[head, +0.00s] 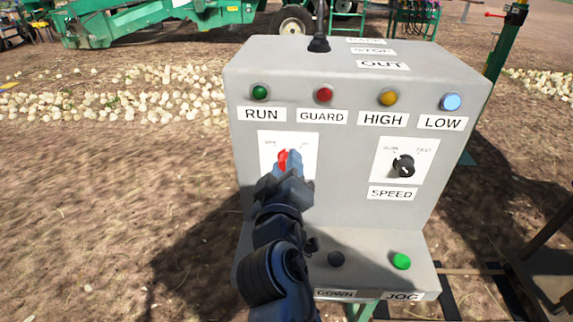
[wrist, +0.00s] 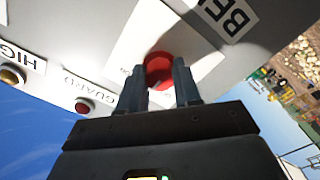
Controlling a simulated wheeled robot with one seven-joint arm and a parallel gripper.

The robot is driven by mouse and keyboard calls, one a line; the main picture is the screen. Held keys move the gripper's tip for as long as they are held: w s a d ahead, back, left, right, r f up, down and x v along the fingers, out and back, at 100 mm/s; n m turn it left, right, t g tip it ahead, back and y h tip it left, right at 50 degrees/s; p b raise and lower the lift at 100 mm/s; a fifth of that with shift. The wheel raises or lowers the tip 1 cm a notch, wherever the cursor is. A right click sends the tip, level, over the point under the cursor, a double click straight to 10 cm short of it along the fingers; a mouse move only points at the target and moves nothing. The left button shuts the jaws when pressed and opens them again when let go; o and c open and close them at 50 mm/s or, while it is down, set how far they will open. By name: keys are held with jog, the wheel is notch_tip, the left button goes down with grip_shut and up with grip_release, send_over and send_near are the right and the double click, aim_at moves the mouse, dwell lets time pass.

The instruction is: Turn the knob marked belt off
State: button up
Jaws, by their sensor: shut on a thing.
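The red knob (head: 282,158) sits on a white plate (head: 268,141) on the left of the grey control box's front. My gripper (head: 290,161) reaches up to it from below and covers much of it. In the wrist view the red knob (wrist: 159,67) is between the two fingers of my gripper (wrist: 157,84), which are shut on it. A label starting with "BE" (wrist: 228,14) shows beside the plate; the rest is cut off. In the head view my arm hides this label. The knob's pointer direction cannot be made out.
The grey box (head: 345,180) also has a black SPEED knob (head: 404,166) at right, a row of coloured lamps above, and a black lever (head: 318,43) on top. A green button (head: 401,261) and a dark button (head: 336,258) are on the lower ledge, near my arm.

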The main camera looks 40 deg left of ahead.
jog(key=shift+n+p, duration=1.5)
jog(key=shift+n, duration=2.8)
jog(key=shift+f, duration=0.1)
jog(key=o, duration=1.1)
jog(key=shift+c, duration=0.2)
jog(key=v, duration=0.8)
jog(key=shift+b, duration=0.3)
